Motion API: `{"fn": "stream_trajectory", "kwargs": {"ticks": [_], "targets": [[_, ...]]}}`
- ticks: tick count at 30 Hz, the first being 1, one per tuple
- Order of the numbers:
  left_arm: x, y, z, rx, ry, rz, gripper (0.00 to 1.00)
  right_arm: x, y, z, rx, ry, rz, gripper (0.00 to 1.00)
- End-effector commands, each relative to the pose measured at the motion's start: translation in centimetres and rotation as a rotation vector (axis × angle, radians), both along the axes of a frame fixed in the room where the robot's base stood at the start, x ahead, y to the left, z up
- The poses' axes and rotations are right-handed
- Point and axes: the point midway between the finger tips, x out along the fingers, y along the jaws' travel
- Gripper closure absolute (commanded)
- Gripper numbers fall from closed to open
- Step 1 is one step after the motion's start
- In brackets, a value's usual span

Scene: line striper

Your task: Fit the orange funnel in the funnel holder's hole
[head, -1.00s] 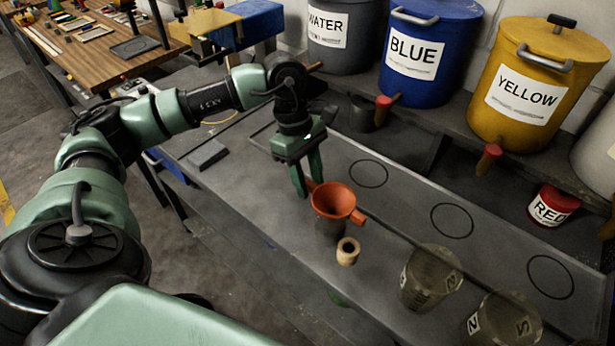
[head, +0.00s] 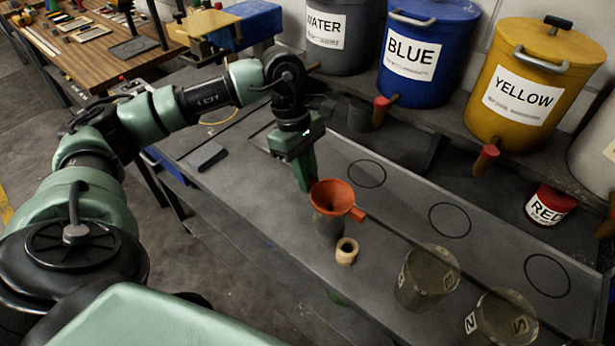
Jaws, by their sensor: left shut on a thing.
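The orange funnel (head: 332,195) is in the head view, wide mouth up, with an orange tab at its right side. The fingers hide that part of the rim. The funnel's spout and any hole under it are hidden. My right gripper is not in view.
A small beige ring-shaped piece (head: 346,251) stands just in front of the funnel. Two numbered cups (head: 428,278) (head: 502,318) stand to the right. The bench has drawn circles (head: 449,220) with clear room. Blue (head: 428,50) and yellow (head: 535,75) buckets stand on a shelf behind.

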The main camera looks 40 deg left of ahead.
Motion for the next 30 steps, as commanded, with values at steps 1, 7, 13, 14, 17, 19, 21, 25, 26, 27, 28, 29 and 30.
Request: {"fn": "stream_trajectory", "kwargs": {"ticks": [1,7,13,14,17,19,21,25,26,27,28,29,30], "targets": [[0.0,0.0,0.5,-0.001,-0.001,-0.001,1.00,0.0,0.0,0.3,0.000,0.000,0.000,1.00],[0.0,0.0,1.7,0.000,-0.002,0.000,1.00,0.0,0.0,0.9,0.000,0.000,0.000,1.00],[0.0,0.0,2.9,0.000,-0.002,0.000,1.00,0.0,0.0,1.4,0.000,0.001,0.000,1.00],[0.0,0.0,3.1,0.000,-0.002,0.000,1.00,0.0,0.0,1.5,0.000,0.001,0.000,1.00],[0.0,-0.1,3.7,-0.001,-0.002,0.000,1.00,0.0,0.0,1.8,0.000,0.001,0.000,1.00],[0.0,-0.1,4.2,-0.001,-0.002,0.001,1.00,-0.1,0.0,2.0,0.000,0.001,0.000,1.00],[0.0,0.0,4.5,-0.001,-0.001,0.000,1.00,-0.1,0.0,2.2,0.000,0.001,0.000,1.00],[0.0,0.0,4.8,-0.001,-0.001,0.000,1.00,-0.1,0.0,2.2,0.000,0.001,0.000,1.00],[0.0,0.0,4.8,-0.001,0.000,0.000,1.00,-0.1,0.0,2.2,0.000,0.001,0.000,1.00],[0.0,0.0,4.8,-0.001,0.000,0.000,1.00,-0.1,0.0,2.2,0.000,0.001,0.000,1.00],[0.0,0.0,4.8,-0.001,-0.001,0.000,1.00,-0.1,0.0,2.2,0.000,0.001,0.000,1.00],[0.0,0.0,4.7,-0.001,-0.001,0.000,1.00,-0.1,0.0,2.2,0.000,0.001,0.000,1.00],[0.0,0.0,4.7,-0.001,-0.001,0.000,1.00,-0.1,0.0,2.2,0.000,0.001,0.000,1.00]]}}
